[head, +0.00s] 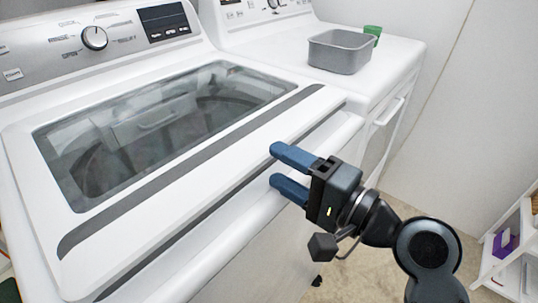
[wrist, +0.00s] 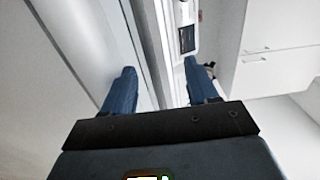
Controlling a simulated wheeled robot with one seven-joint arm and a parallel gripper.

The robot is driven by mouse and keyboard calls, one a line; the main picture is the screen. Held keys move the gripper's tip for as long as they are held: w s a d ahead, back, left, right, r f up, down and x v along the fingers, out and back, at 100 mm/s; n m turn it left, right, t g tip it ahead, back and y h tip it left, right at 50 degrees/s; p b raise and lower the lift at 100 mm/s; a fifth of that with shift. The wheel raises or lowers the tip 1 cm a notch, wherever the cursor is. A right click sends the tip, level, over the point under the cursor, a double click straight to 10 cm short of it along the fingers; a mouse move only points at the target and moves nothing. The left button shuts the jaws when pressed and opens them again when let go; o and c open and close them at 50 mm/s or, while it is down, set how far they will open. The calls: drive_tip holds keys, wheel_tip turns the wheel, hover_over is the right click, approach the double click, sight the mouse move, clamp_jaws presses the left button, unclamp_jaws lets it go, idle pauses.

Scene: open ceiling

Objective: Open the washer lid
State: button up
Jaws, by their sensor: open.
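The washer (head: 235,260) is a white top-loader on the left in the head view. Its lid (head: 110,227) is down, with a dark glass window (head: 170,120) and a grey strip along the front. A dark gap runs under the lid's front edge. My gripper (head: 273,166) is open and empty at the washer's front edge, toward the right end of the lid. Its two blue fingers point left, one above the other. I cannot tell whether the fingers touch the lid. In the wrist view the open fingers (wrist: 158,80) stand apart with white surfaces beyond them.
A white dryer (head: 395,55) stands right of the washer, with a grey bin (head: 341,51) and a green cup (head: 373,33) on top. The washer's control panel (head: 95,38) rises behind the lid. A white shelf (head: 510,250) is at lower right.

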sight(270, 162)
drive_tip(key=shift+x, duration=2.05)
drive_tip(key=shift+c, duration=0.2)
clamp_jaws()
